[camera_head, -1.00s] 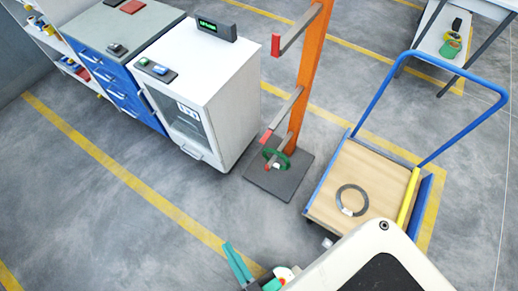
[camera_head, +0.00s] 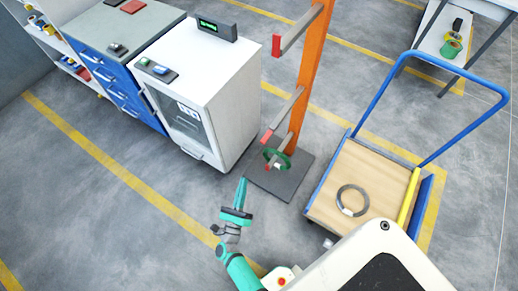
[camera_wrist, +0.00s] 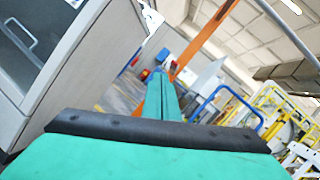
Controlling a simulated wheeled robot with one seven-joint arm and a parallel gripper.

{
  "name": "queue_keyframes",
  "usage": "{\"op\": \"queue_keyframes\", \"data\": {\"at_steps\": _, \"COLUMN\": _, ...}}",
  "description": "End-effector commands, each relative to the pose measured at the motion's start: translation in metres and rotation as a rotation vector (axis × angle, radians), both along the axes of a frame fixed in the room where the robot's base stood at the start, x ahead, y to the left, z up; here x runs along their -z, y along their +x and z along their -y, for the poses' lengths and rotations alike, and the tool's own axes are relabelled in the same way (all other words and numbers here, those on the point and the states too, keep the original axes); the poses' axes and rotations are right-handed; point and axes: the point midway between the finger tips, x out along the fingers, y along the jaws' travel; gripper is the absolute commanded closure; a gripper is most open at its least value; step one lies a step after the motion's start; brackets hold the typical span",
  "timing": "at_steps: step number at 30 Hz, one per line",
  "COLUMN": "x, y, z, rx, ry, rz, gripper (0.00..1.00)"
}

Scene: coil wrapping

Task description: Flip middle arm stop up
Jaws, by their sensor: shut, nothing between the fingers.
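An orange post (camera_head: 305,75) carries three grey arms with red stops. The top arm's red stop (camera_head: 276,46) stands upright. The middle arm (camera_head: 286,107) ends in a small red stop (camera_head: 266,136), which looks tilted rather than upright, though it is small. The lowest arm has a green coil around it. My gripper (camera_head: 242,182) is shut and empty, in front of the post and apart from the middle arm, lower and to the left in the head view. In the wrist view its teal fingers (camera_wrist: 161,92) lie together, pointing toward the orange post (camera_wrist: 205,45).
A white cabinet (camera_head: 215,85) stands left of the post, close on the left in the wrist view. The post's dark base (camera_head: 280,182) sits on the floor. Floor at left is open.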

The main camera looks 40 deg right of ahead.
Motion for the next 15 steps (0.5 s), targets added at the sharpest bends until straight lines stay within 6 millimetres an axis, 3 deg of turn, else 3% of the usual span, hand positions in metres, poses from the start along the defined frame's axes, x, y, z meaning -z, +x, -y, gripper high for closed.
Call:
{"op": "queue_keyframes", "data": {"at_steps": 1, "x": 0.005, "y": 0.013, "z": 0.008, "rx": 0.030, "ry": 0.062, "rz": 0.075, "gripper": 1.00}}
{"op": "queue_keyframes", "data": {"at_steps": 6, "x": 0.018, "y": 0.033, "z": 0.031, "rx": 0.119, "ry": 0.227, "rz": 0.300, "gripper": 1.00}}
{"op": "queue_keyframes", "data": {"at_steps": 15, "x": 0.026, "y": 0.041, "z": 0.044, "rx": 0.185, "ry": 0.316, "rz": 0.459, "gripper": 1.00}}
